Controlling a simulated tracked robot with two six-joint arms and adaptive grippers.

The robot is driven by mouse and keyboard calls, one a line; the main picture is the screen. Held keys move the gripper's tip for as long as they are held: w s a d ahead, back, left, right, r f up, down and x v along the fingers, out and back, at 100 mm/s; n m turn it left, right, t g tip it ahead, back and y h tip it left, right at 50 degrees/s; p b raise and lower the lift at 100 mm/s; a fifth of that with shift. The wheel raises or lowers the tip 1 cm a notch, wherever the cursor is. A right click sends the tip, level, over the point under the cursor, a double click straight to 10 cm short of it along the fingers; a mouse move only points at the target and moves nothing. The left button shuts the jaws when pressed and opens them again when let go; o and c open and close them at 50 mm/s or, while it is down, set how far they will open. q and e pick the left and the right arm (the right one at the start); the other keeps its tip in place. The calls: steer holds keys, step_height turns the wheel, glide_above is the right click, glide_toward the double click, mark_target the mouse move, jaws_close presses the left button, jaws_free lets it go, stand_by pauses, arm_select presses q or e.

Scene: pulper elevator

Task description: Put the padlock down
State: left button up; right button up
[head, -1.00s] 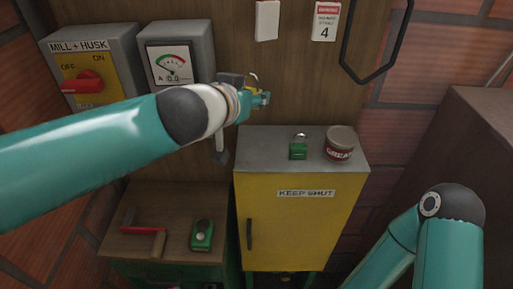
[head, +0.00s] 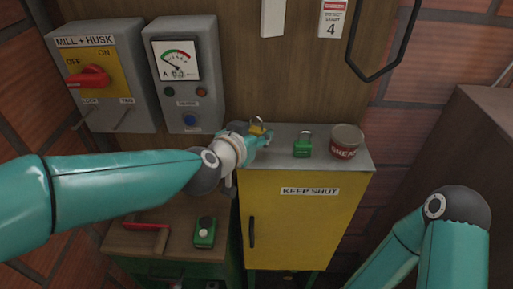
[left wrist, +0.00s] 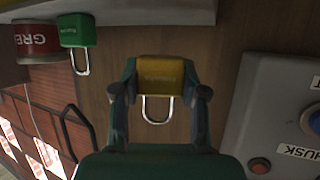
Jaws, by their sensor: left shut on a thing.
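A yellow padlock (head: 257,127) with a metal shackle is held in my left gripper (head: 262,140), at the back left corner of the yellow cabinet's grey top (head: 283,158). In the left wrist view, the padlock (left wrist: 160,76) sits between the two fingers of my left gripper (left wrist: 160,92), its shackle pointing down in the picture. I cannot tell whether the padlock touches the cabinet top; a gap shows between them in the wrist view. My right gripper is out of view.
A green padlock (head: 303,148) and a red tin (head: 345,142) stand on the cabinet top, right of my left gripper. A meter box (head: 185,85) and a switch box (head: 92,75) are on the wall. A lower bench (head: 183,246) holds a green device (head: 204,232).

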arm_select(q)
steer(key=shift+f+b, duration=0.95)
steer(key=shift+f, duration=1.05)
steer(key=o, duration=1.2)
steer(key=shift+r, duration=0.1)
